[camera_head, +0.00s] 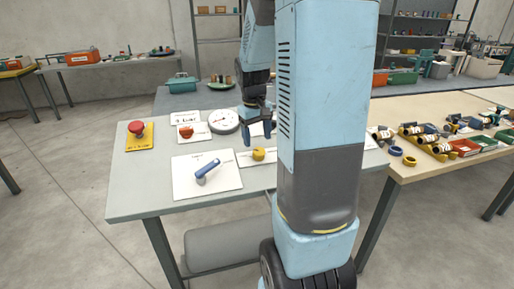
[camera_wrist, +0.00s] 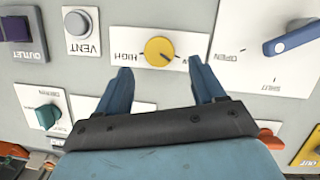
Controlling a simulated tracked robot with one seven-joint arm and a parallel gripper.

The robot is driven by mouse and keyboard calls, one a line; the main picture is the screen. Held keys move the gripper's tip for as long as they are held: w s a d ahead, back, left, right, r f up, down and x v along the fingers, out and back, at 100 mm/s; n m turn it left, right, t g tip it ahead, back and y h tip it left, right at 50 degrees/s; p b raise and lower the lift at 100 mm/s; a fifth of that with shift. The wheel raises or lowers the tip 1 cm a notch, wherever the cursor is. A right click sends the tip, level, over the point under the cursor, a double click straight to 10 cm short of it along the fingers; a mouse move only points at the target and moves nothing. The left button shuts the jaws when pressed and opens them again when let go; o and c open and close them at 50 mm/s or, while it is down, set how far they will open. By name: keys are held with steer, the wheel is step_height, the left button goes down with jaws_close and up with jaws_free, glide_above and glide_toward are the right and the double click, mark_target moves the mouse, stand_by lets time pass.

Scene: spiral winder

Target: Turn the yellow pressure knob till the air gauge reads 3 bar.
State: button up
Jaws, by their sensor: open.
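The yellow pressure knob (camera_wrist: 158,51) sits on a white plate marked HIGH in the wrist view, a dark pointer line on its face. In the head view the knob (camera_head: 258,155) lies near the table's middle. My gripper (camera_wrist: 160,66) is open and empty, its two blue fingers spread to either side of the knob's line, with the knob just ahead of the tips. In the head view my gripper (camera_head: 258,133) hangs pointing down above and behind the knob. The round white air gauge (camera_head: 223,120) stands left of my gripper; its reading is too small to tell. It is not visible in the wrist view.
A blue lever (camera_wrist: 290,38) marked OPEN and SHUT is right of the knob. A grey VENT button (camera_wrist: 78,20), a purple OUTLET knob (camera_wrist: 16,28) and a teal knob (camera_wrist: 47,116) are to the left. A red button (camera_head: 137,127) sits at the table's left.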

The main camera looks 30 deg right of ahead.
mark_target(258, 150)
steer(key=shift+d+f, duration=0.2)
steer(key=shift+f, duration=2.15)
steer(key=shift+c, duration=0.3)
steer(key=c, duration=0.9)
steer(key=shift+a, duration=0.25)
steer(key=shift+c, duration=0.5)
steer(key=shift+d, duration=0.2)
